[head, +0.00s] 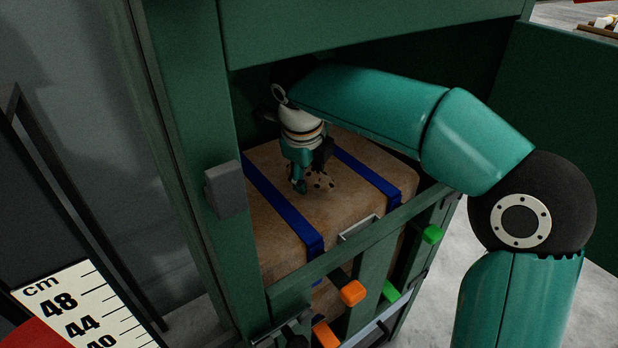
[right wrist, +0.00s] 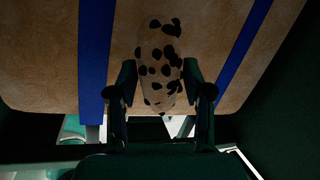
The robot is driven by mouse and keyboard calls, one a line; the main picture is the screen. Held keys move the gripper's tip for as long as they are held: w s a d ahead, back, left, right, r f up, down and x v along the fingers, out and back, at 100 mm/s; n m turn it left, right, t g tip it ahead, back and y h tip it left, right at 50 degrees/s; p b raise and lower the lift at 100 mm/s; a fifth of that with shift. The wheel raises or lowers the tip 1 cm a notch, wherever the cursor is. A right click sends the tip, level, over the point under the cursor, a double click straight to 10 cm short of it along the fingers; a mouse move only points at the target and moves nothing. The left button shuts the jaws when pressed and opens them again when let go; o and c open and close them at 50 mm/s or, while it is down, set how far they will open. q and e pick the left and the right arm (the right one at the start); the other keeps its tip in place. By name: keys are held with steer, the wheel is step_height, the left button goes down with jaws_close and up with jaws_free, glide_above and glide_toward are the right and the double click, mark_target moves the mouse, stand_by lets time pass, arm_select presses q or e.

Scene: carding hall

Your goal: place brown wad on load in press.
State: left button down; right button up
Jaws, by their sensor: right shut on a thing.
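The load (head: 335,215) is a large brown bale with two blue straps inside the green press (head: 360,35); its surface also fills much of the right wrist view (right wrist: 40,60). My right gripper (head: 311,182) reaches into the press over the top of the load. It is shut on a tan wad with dark spots (head: 323,179), which lies between the two straps in the picture. In the right wrist view the wad (right wrist: 158,60) sits between the fingers. I cannot tell whether it touches the load. My left gripper is not in view.
The press's front bars carry orange (head: 352,293) and green (head: 432,234) blocks. A grey block (head: 226,190) is on the left post. My right arm enters under the upper beam. A cm scale (head: 80,310) stands at the lower left.

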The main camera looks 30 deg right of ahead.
steer(key=shift+d+f, duration=0.25)
steer(key=shift+f, duration=0.45)
steer(key=shift+f+b, duration=0.25)
steer(key=shift+b, duration=0.05)
steer(key=o, duration=1.2)
steer(key=shift+r, duration=0.1)
steer(key=shift+c, duration=0.2)
steer(key=shift+r, duration=0.1)
